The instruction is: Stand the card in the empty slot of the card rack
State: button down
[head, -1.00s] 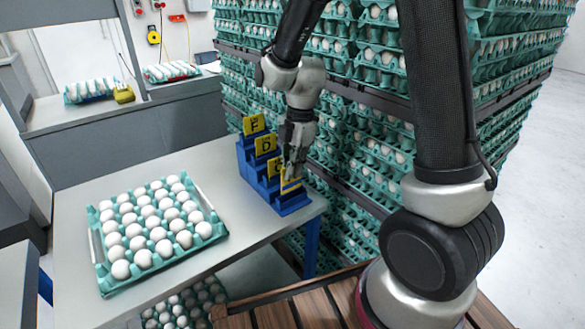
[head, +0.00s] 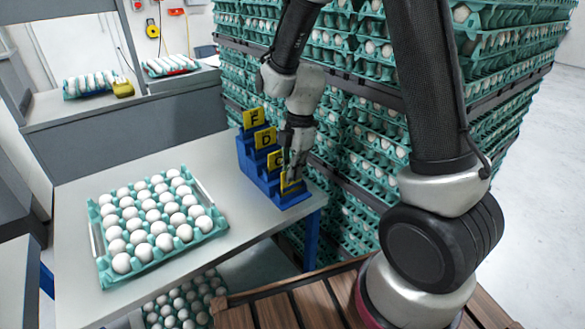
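The blue stepped card rack (head: 245,160) stands at the right end of the grey table. Yellow cards lettered F (head: 254,118), D (head: 265,139) and C (head: 276,160) stand in its upper steps. Another yellow card (head: 291,185) is at the lowest, nearest step, partly hidden by my gripper. My gripper (head: 291,177) points down over that step, with its fingers closed around this card. The card's lower edge is low at the rack; whether it is fully seated in the slot is too small to tell.
A teal tray of white eggs (head: 97,240) lies on the table (head: 75,200), left of the rack. Tall stacks of egg trays (head: 360,130) stand close behind and right of the rack. The table between tray and rack is clear.

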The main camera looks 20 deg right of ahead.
jog(key=shift+f, duration=0.55)
jog(key=c, duration=1.6)
grip_release()
jog(key=shift+o, duration=0.2)
